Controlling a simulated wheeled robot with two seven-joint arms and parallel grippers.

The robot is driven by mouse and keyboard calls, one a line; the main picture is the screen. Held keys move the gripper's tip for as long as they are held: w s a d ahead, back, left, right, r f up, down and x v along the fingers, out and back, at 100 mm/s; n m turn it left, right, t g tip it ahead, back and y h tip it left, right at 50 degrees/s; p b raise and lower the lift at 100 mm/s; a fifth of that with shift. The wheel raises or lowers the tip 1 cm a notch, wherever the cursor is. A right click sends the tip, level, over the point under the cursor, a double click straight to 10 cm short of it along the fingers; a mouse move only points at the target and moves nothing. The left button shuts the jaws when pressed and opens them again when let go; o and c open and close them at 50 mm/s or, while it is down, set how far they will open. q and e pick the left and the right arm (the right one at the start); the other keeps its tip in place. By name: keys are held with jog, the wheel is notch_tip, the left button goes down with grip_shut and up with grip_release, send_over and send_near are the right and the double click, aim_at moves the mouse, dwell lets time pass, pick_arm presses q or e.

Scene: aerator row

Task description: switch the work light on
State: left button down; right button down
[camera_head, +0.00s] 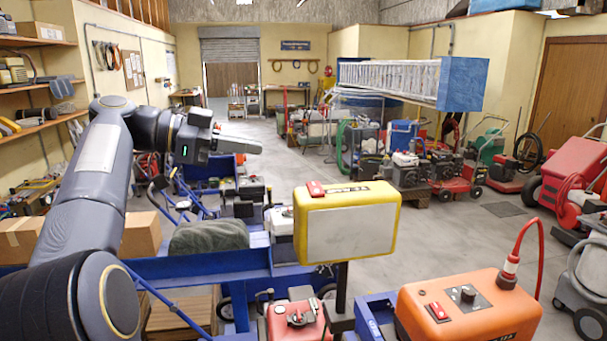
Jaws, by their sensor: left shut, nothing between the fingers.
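The work light (378,232) is a yellow box with a pale grey front panel, standing on a black post (341,290) right of centre. Its panel shows no clear glow. A red switch (316,188) sits on its top face at the left end; which way it is tipped is too small to tell. My left arm comes in from the left. My left gripper (258,147) is shut and empty, pointing right. In the picture it is above and left of the work light, apart from it. My right gripper is not in view.
An orange machine (470,305) with its own red switch (438,312), a black knob and a red hose stands at the lower right. A grey-green cloth bundle (208,236) lies left of the light, near a cardboard box (141,234).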

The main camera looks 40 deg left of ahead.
pick_arm(q)
jog(key=p, duration=0.2)
send_over(300, 192)
jog(key=s, duration=0.1)
jog(key=shift+d+f, duration=0.2)
jog(key=shift+f, duration=0.75)
jog(key=f, duration=0.1)
jog(key=f+p, duration=0.1)
jog(key=f, duration=0.1)
jog(key=shift+w+f, duration=0.15)
jog(key=shift+w, duration=0.25)
jog(key=shift+f, duration=0.6)
jog(key=shift+a, duration=0.1)
jog(key=f+b, duration=0.1)
jog(key=b, duration=0.2)
jog(key=shift+w+f, duration=0.15)
jog(key=shift+f, duration=0.25)
jog(key=shift+a+r, duration=0.15)
jog(key=shift+r, duration=0.3)
jog(key=shift+a+f, duration=0.1)
jog(key=b+v, duration=0.1)
jog(key=v, duration=0.7)
jog(key=shift+r, duration=0.2)
